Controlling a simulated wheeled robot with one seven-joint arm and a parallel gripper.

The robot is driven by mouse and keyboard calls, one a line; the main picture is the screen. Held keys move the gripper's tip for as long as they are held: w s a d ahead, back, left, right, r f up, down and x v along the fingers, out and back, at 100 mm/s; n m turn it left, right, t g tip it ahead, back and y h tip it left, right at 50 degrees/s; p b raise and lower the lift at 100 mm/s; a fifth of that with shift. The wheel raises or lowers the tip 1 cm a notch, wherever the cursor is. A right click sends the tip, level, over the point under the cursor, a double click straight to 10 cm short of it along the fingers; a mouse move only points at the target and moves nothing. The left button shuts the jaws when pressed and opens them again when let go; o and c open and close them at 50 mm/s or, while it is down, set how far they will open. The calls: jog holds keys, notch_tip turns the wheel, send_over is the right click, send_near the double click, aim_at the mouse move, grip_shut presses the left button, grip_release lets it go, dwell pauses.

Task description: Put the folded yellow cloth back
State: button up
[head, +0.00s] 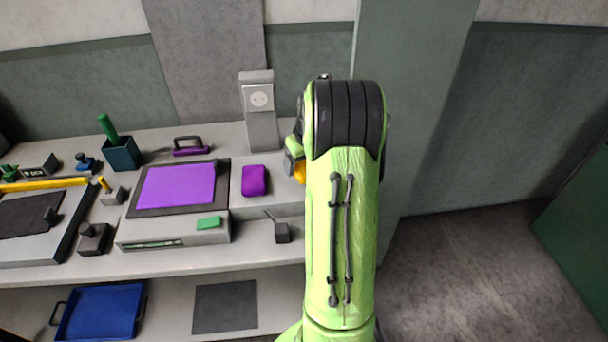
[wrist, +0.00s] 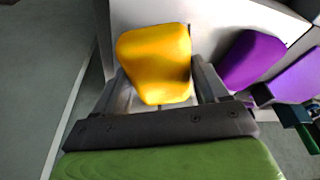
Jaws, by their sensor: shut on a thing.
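The folded yellow cloth (wrist: 155,60) is between the fingers of my gripper (wrist: 158,88) in the wrist view. My gripper is shut on it. In the head view only a small edge of the yellow cloth (head: 300,173) shows beside my green arm, which hides most of the gripper. The cloth is over or at the right end of the pale raised ledge on the bench; I cannot tell whether it touches the ledge.
A purple folded cloth (head: 255,181) lies on the ledge to the left, and it also shows in the wrist view (wrist: 250,62). Left of it is a machine with a purple plate (head: 178,186) and a green block (head: 209,223). A grey socket post (head: 261,115) stands behind. A small lever box (head: 282,233) is in front.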

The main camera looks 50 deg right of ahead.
jog(key=shift+f, duration=1.6)
jog(key=shift+f+b, duration=0.15)
jog(key=shift+b, duration=0.2)
jog(key=o, duration=0.9)
jog(key=p+v, duration=0.3)
jog(key=v, duration=0.9)
jog(key=s+a+r+n+t, duration=0.1)
jog(key=s+a+r, duration=0.15)
jog(key=a, duration=0.55)
jog(key=s+a+r+n, duration=0.1)
jog(key=s+a+r, duration=0.15)
jog(key=a, duration=0.65)
jog(key=s+a+r+n+t, duration=0.1)
jog(key=s+a+r, duration=0.15)
jog(key=a, duration=0.55)
jog(key=shift+n+t+y, duration=0.3)
jog(key=shift+y, duration=0.2)
jog(key=s+a, duration=0.1)
jog(key=s, duration=0.1)
jog(key=s+a+f, duration=0.1)
jog(key=s+a, duration=0.1)
jog(key=s, duration=0.1)
jog(key=s+a, duration=0.1)
jog(key=s, duration=0.1)
jog(key=shift+s+a+f, duration=0.15)
jog(key=shift+s+a, duration=0.2)
jog(key=shift+a, duration=0.05)
